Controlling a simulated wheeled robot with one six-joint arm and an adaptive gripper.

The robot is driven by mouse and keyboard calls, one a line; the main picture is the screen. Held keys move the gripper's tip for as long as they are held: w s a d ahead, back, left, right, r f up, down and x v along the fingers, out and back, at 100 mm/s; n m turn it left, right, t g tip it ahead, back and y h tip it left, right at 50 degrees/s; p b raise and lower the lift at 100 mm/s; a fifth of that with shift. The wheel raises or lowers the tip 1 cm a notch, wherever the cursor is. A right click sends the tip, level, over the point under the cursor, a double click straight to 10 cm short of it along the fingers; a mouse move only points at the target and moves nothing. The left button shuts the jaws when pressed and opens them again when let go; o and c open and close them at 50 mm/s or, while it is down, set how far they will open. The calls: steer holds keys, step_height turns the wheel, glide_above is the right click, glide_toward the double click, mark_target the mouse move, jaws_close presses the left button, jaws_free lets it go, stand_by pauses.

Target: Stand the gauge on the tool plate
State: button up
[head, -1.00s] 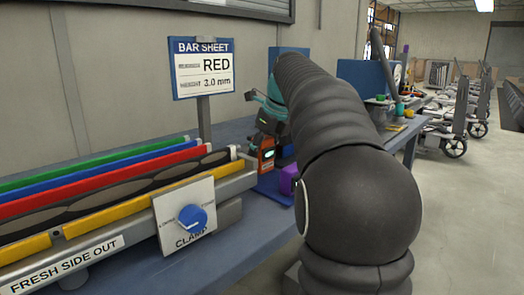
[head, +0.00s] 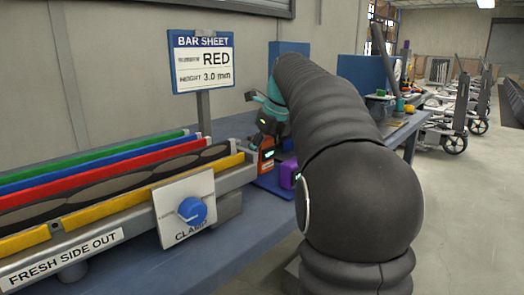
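A small orange gauge (head: 266,158) with a lit green display stands at the right end of the bar fixture, at the tool plate. The tool plate (head: 272,187) seems to be the dark blue surface under it, mostly hidden by my arm. My gripper (head: 268,131) points down right above the gauge, and its dark fingers meet or overlap the gauge's top. The fingers are too small and dark to show whether they are shut on it.
The bar fixture with green, blue, red (head: 110,178) and yellow bars fills the left of the bench, with a blue clamp knob (head: 192,210) in front. Carts (head: 455,120) stand on the floor at right.

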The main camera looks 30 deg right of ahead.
steer(key=shift+f, duration=0.3)
stand_by(0.4)
steer(key=o, duration=1.5)
steer(key=shift+o, duration=0.2)
steer(key=shift+r, duration=0.1)
steer(key=v, duration=1.1)
steer(key=shift+r, duration=0.4)
steer(key=shift+s, duration=0.1)
